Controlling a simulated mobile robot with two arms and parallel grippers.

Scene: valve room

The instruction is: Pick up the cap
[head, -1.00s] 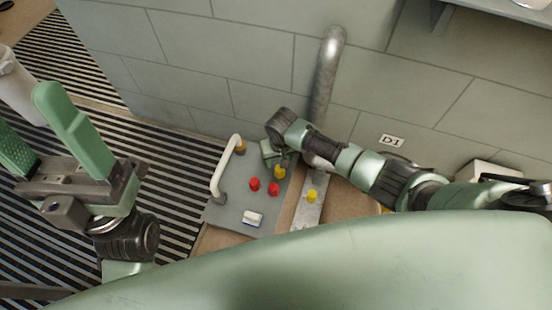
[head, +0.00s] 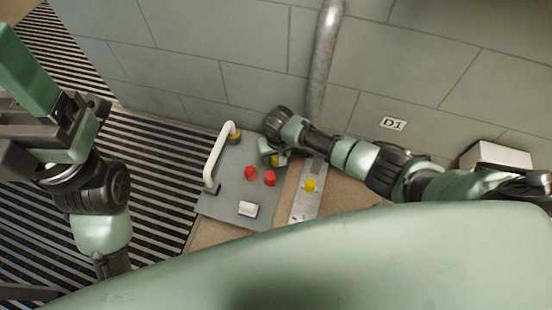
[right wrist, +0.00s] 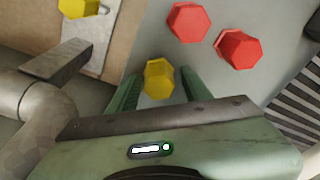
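My right gripper (right wrist: 160,82) is open in the right wrist view, with one green finger on each side of a yellow cap (right wrist: 158,78). Small gaps show between the fingers and the cap. In the head view this cap (head: 280,160) is partly hidden by my right gripper (head: 270,153), over the upper part of a grey panel (head: 225,190). Two red caps (head: 250,173) (head: 270,179) stand on the panel. Another yellow cap (head: 310,185) stands on a metal strip to the right. My left gripper (head: 22,65) is cut off at the left edge; only one finger shows clearly.
A cream handle (head: 217,153) rises at the panel's left side. A white block (head: 248,209) lies near its front. A grey pipe (head: 322,60) runs down the tiled wall behind my right arm. A striped floor grating (head: 150,160) lies to the left.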

